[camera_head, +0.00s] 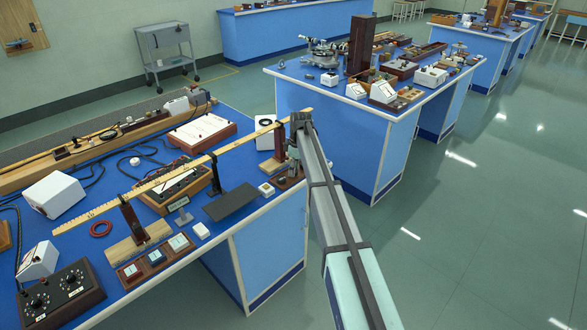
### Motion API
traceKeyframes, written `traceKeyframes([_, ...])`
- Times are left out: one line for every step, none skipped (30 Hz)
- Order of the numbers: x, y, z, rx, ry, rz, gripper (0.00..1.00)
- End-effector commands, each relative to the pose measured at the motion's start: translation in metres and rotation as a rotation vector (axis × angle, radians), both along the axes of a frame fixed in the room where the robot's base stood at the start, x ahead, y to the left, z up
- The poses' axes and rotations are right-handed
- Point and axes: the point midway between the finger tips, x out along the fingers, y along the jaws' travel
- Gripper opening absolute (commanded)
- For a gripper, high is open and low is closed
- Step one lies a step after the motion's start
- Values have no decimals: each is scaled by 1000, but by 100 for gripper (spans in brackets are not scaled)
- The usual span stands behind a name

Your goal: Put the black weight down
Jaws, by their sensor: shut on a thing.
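My gripper (293,163) points down at the right edge of the near blue bench (105,190), below the end of my arm. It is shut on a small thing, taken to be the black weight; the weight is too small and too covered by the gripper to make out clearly. Close by are a small dark reddish-brown block (283,184) and a small pale box (266,189). I cannot tell whether the held thing touches the bench or the block.
A long wooden rule (165,178) slants across the bench on dark supports, with its right end near my arm. A dark flat plate (232,202) lies left of my gripper. A box with several square tops (155,258) is nearer. Another bench (345,150) stands behind.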

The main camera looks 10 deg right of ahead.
Motion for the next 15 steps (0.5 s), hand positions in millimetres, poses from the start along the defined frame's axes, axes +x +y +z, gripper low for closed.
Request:
traceKeyframes([0, 0, -2, 0, 0, 0, 0])
traceKeyframes([0, 0, -1, 0, 0, 0, 51])
traceKeyframes([0, 0, -1, 0, 0, 0, 65])
traceKeyframes([0, 0, -1, 0, 0, 0, 66])
traceKeyframes([0, 0, -1, 0, 0, 0, 66])
traceKeyframes([0, 0, -1, 0, 0, 0, 66])
traceKeyframes([0, 0, -1, 0, 0, 0, 66])
traceKeyframes([0, 0, -1, 0, 0, 0, 66])
traceKeyframes([0, 0, -1, 0, 0, 0, 66])
traceKeyframes([0, 0, -1, 0, 0, 0, 66])
traceKeyframes([0, 0, -1, 0, 0, 0, 66])
traceKeyframes([0, 0, -1, 0, 0, 0, 66])
traceKeyframes([0, 0, 0, 0, 0, 0, 66])
traceKeyframes([0, 0, 1, 0, 0, 0, 66])
traceKeyframes([0, 0, 3, 0, 0, 0, 66])
